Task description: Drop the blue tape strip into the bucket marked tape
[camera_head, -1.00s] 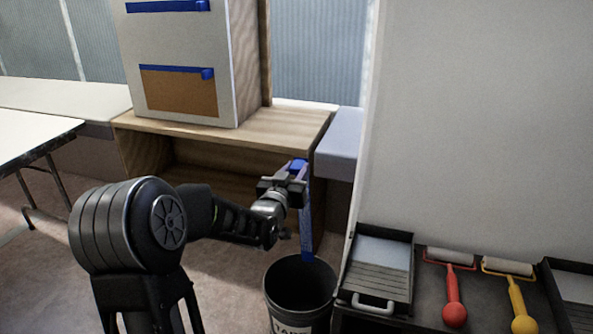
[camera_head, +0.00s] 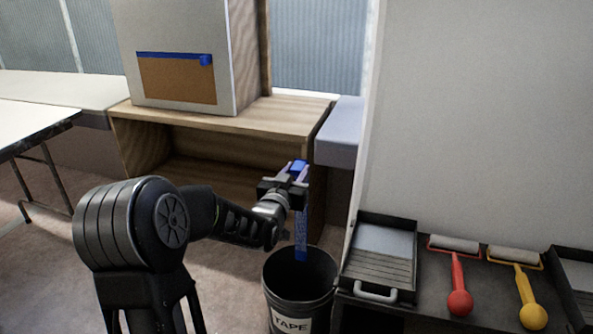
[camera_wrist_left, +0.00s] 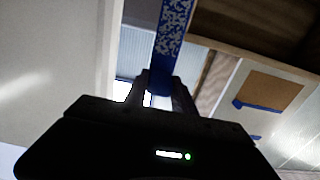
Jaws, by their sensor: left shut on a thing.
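My left gripper (camera_head: 297,172) is shut on a blue tape strip (camera_head: 301,232). The strip hangs down from the fingers, its lower end over the opening of the black bucket. In the left wrist view the strip (camera_wrist_left: 172,32) runs up from between the fingers (camera_wrist_left: 158,88) and shows whitish speckles on one face. The bucket (camera_head: 283,300) stands on the floor below the gripper, and its white label reads TAPE. The inside of the bucket is dark. My right gripper is not in view.
Right of the bucket, a dark bench holds a tray (camera_head: 380,262), a red-handled roller (camera_head: 458,280) and a yellow-handled roller (camera_head: 522,290). A wooden bench (camera_head: 225,118) bears a pale cabinet panel with a blue tape edge (camera_head: 170,57). A white table (camera_head: 30,125) stands at the left.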

